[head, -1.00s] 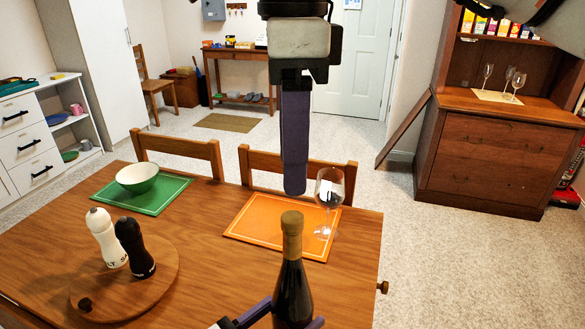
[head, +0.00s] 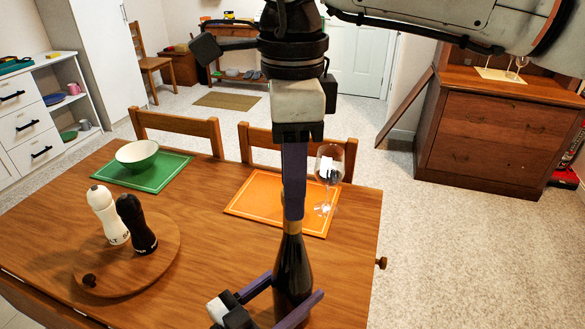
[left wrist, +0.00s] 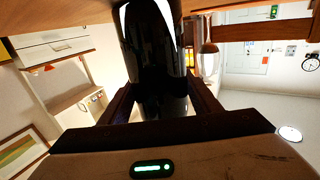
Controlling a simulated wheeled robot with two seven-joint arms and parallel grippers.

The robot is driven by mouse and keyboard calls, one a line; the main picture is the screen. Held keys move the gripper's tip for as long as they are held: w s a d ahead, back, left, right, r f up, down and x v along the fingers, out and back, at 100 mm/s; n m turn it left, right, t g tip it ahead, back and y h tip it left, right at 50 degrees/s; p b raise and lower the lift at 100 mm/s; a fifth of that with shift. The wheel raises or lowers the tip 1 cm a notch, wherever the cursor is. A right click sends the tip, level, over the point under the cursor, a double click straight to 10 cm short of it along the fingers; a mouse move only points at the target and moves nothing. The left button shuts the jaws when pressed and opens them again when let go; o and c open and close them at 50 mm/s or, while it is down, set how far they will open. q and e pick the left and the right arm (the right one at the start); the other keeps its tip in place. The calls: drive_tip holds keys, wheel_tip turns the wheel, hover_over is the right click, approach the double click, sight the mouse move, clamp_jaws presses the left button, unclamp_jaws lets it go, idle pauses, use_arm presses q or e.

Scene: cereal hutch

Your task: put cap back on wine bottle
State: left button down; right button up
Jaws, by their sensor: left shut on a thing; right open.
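The dark wine bottle (head: 292,268) stands upright at the front of the table, and it also fills the upper middle of the left wrist view (left wrist: 155,60). A tan cap or band (head: 292,227) shows at its top; I cannot tell whether it is a loose cap. My left gripper (head: 284,299) is shut on the bottle's body, with a finger on each side in the left wrist view. My right gripper (head: 293,215) points straight down over the bottle's mouth and is open. Its fingers overlap in this view and hide the very top of the bottle.
A wine glass (head: 327,175) stands on the orange placemat (head: 255,202) just behind the bottle. A round wooden board (head: 115,270) at left holds a white shaker (head: 108,215) and a black shaker (head: 135,225).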

clamp_jaws()
drive_tip(key=shift+o, duration=0.7)
unclamp_jaws()
drive_tip(key=shift+r, duration=0.1)
wheel_tip(320, 180, up, 12)
use_arm(q)
drive_tip(key=c, duration=0.5)
unclamp_jaws()
drive_tip(key=shift+c, duration=0.2)
